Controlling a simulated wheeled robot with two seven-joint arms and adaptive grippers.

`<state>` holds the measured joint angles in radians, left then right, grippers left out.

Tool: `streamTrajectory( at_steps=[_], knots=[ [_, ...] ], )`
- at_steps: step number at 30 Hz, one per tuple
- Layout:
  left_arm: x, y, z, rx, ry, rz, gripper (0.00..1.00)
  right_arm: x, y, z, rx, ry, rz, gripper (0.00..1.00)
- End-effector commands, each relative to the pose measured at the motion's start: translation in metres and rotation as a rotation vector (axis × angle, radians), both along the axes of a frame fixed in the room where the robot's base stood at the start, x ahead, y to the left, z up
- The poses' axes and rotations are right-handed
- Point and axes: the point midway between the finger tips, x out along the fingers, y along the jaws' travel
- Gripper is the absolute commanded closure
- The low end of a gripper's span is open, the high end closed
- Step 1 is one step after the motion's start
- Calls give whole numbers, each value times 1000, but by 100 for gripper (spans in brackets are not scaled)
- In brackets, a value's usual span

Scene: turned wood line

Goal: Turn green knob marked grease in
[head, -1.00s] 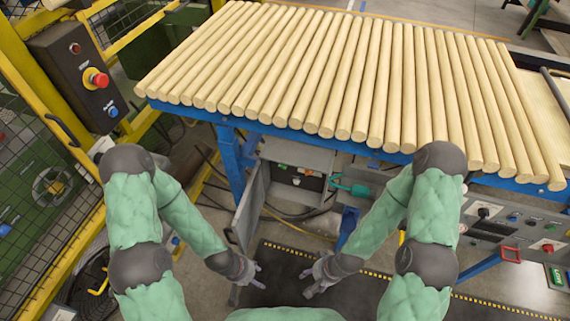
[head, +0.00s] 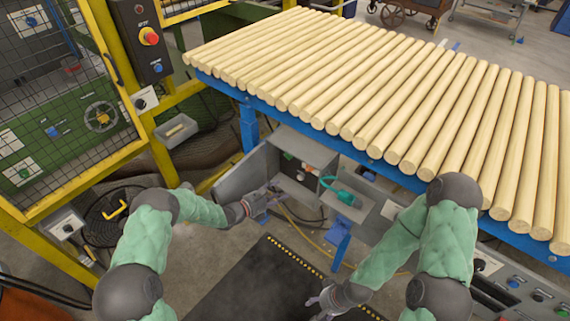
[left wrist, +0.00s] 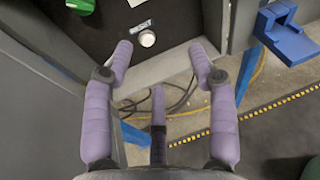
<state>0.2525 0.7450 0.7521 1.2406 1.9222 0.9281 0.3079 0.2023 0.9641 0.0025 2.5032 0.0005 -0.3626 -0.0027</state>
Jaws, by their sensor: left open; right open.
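A small green spot (head: 288,156), perhaps the green knob, shows inside the open grey cabinet (head: 262,172) under the table; its marking is too small to read. In the left wrist view, a white knob (left wrist: 147,39) sits on the dark panel below a small label. My right gripper (head: 318,299) is open and empty, low over the dark mat.
The blue-framed table (head: 250,128) carries a row of wooden rods above the cabinet. A teal tool (head: 340,192) lies right of the cabinet. A yellow fence (head: 162,160) and a control box with a red button (head: 149,37) stand left. The dark mat (head: 255,285) is clear.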

Motion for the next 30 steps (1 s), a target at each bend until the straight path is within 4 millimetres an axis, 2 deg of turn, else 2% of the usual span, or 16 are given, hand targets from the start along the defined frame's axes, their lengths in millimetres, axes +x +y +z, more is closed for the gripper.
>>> streamTrajectory(
  at_steps=[1, 3, 6, 10, 14, 24, 30],
  knots=[
    [16, 10, 8, -51, -28, 56, 42, 0, 0, -6, 0, 0, 0, 42],
    [32, 21, 21, -111, -61, 121, 42, 0, 0, -8, 0, 0, 0, 42],
    [45, 33, 33, -165, -92, 178, 42, 0, 0, -10, 0, 0, 0, 42],
    [54, 38, 40, -193, -110, 206, 42, 0, 0, -12, 0, 0, 0, 42],
    [65, 30, 41, -196, -114, 207, 42, 0, 0, -18, 0, 0, 0, 42],
    [111, -5, 38, -194, -112, 205, 42, 0, 0, -43, 0, 0, 0, 42],
    [131, -19, 39, -193, -111, 206, 42, 0, 0, -52, 0, 0, 0, 42]
  ],
)
